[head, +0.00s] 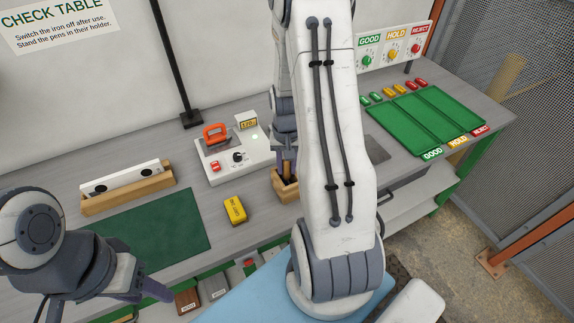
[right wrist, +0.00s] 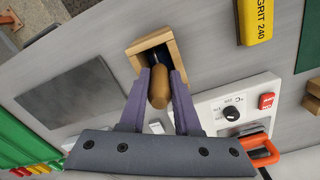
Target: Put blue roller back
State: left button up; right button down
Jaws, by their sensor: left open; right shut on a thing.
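The blue roller shows in the right wrist view as a tan wooden handle (right wrist: 158,90) and a dark blue part that sits inside the mouth of a small wooden box holder (right wrist: 138,63). My right gripper (right wrist: 159,76) is shut on the handle, right above the box. In the head view the box (head: 287,193) stands on the grey bench, partly hidden by my right arm, with the right gripper (head: 286,160) over it. How deep the roller sits is hard to tell. My left gripper (head: 150,291) is open and empty at the lower left.
A soldering-type station (head: 228,165) with a red-orange iron stands left of the box. A yellow grit block (head: 235,210) lies in front of it. A green mat (head: 150,238) and wooden rack (head: 128,194) are at left. Green trays (head: 425,120) are at right.

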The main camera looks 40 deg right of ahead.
jog(key=shift+f, duration=0.2)
jog(key=shift+f, duration=0.1)
jog(key=shift+f, duration=0.15)
jog(key=c, duration=0.6)
grip_release()
jog(key=shift+r, duration=0.35)
notch_tip(320, 180, up, 10)
jog(key=shift+r+b, duration=0.2)
jog(key=shift+b, duration=0.95)
jog(key=shift+a+r, duration=0.1)
jog(key=shift+r, duration=0.6)
